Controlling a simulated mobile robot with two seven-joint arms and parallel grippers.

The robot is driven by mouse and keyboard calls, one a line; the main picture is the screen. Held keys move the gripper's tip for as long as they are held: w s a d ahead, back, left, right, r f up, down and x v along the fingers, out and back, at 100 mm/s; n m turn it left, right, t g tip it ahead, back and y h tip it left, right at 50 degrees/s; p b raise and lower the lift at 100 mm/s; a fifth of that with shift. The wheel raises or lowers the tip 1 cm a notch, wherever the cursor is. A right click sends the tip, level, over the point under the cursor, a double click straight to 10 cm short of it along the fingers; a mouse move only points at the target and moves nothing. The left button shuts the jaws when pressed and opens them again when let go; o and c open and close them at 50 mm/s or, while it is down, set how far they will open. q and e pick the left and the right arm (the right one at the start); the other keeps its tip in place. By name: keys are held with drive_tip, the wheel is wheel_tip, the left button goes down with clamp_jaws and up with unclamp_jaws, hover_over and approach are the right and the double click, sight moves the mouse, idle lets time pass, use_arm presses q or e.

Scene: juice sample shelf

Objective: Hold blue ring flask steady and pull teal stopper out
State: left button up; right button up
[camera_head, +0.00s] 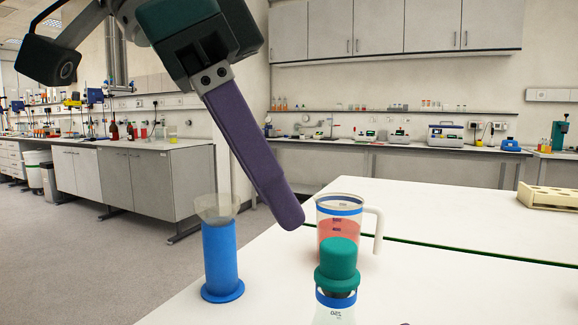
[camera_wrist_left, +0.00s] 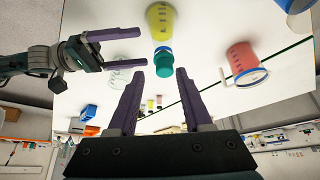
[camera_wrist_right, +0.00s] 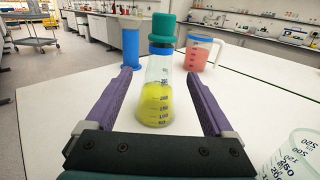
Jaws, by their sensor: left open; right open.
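The flask is clear with yellow liquid (camera_wrist_right: 157,104) and stands upright on the white table. A blue ring (camera_wrist_right: 161,50) is around its neck and a teal stopper (camera_wrist_right: 163,30) sits in its mouth. In the head view the stopper (camera_head: 338,262) shows at the bottom, with most of the flask cut off. My left gripper (camera_wrist_left: 159,78) is open and empty, its fingers pointing toward the stopper (camera_wrist_left: 163,66) from above. My right gripper (camera_wrist_right: 160,76) is open and empty, a finger to each side of the flask in its view; I see no contact.
A jug of red liquid with a handle (camera_head: 338,228) stands just behind the flask. A blue cylinder (camera_head: 220,262) with a clear top stands to the left. A clear beaker (camera_wrist_right: 294,158) is at the right wrist view's lower right. A beige rack (camera_head: 550,196) lies far right.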

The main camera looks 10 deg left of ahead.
sight(322, 293)
drive_tip(key=shift+x, duration=4.95)
clamp_jaws()
